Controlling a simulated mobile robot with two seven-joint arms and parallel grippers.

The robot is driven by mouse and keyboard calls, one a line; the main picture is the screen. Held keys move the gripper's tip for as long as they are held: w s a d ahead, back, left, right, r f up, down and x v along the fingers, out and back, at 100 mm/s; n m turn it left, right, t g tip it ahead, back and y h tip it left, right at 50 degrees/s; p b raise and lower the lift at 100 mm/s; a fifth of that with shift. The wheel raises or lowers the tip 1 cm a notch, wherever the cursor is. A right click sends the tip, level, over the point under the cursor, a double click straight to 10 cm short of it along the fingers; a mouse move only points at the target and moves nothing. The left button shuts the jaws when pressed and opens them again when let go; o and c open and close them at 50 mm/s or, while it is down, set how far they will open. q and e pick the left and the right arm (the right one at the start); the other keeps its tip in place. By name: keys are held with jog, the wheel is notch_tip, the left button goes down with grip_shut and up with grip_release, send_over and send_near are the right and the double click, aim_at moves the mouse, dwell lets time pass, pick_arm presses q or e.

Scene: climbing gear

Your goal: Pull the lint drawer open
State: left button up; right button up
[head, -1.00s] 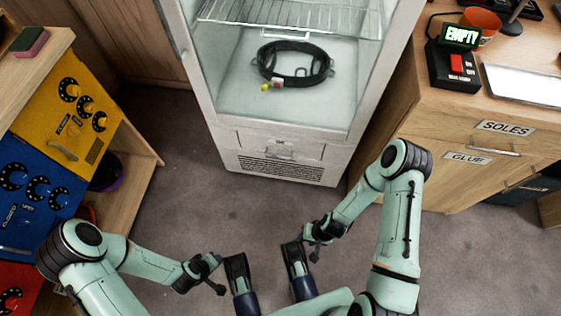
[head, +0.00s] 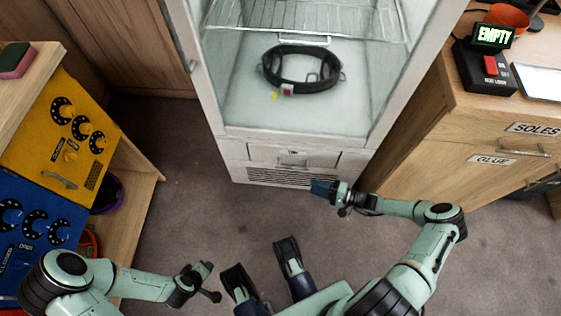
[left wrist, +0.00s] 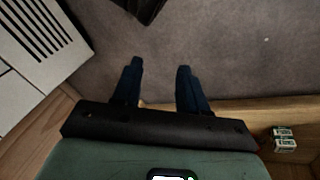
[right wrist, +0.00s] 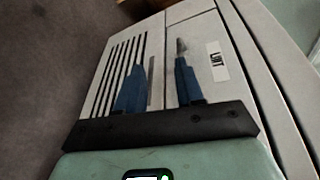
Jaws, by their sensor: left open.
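The lint drawer (head: 318,158) is a pale panel low on the white cabinet, with a small bar handle (head: 292,161) under its label; it looks closed. In the right wrist view the LINT label (right wrist: 217,62) shows on the drawer front (right wrist: 190,30). My right gripper (head: 323,187) is just in front of the cabinet's lower part, right of and below the handle in the head view. Its fingers (right wrist: 160,62) are apart before the drawer and grille; part of the handle is hidden behind them. My left gripper (head: 204,270) is open and empty (left wrist: 160,68) above the floor.
A vent grille (head: 278,178) sits below the drawer. Inside the cabinet lies a black harness (head: 300,85) under a wire rack (head: 270,18). A wooden drawer unit (head: 450,150) stands right, a bench with coloured dial panels (head: 60,135) left. Carpet between is clear.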

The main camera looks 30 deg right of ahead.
aim_at(294, 168)
pick_arm(q)
jog(key=s+a+f+g+b, duration=0.1)
jog(key=s+f+g+b, duration=0.1)
jog(key=s+f, duration=0.2)
jog(key=shift+s+f+b, duration=0.35)
jog(key=shift+s+b, duration=0.05)
jog(key=shift+s, duration=0.1)
pick_arm(e)
jog(key=w+a, duration=0.1)
jog(key=w, duration=0.2)
jog(key=w+a+t, duration=0.1)
jog(key=w+a, duration=0.1)
jog(key=w, duration=0.2)
jog(key=w+a+t+h, duration=0.1)
jog(key=w, duration=0.3)
jog(key=shift+w+a+r+m, duration=0.1)
jog(key=shift+w+a+m, duration=0.05)
jog(key=shift+a+m, duration=0.15)
grip_shut()
